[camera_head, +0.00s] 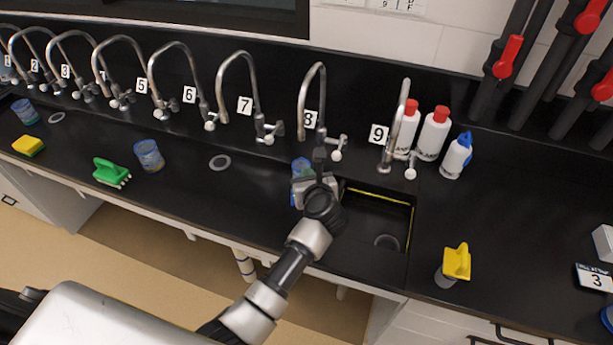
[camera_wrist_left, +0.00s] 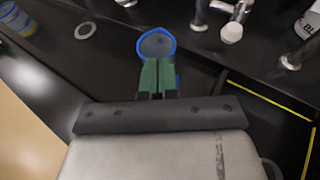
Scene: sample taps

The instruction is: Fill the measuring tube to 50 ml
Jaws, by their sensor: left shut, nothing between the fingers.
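A clear cup with a blue rim, likely the measuring tube (camera_head: 301,167), stands on the black counter below tap 8 (camera_head: 310,95). In the left wrist view the measuring tube (camera_wrist_left: 156,43) shows its round blue rim from above, just beyond the fingertips. My left gripper (camera_head: 319,157) is beside it on its right in the head view and partly covers it. The green fingers of my left gripper (camera_wrist_left: 158,72) are shut with nothing between them; I cannot tell if they touch the tube. The water level is not readable. My right gripper is not in view.
A sink (camera_head: 378,215) lies right of my gripper. Tap 9 (camera_head: 396,125) and white bottles (camera_head: 432,135) stand behind it. Another blue cup (camera_head: 150,156), a green brush (camera_head: 111,172) and a yellow sponge (camera_head: 28,146) are to the left. A yellow-handled tool (camera_head: 456,262) is at right.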

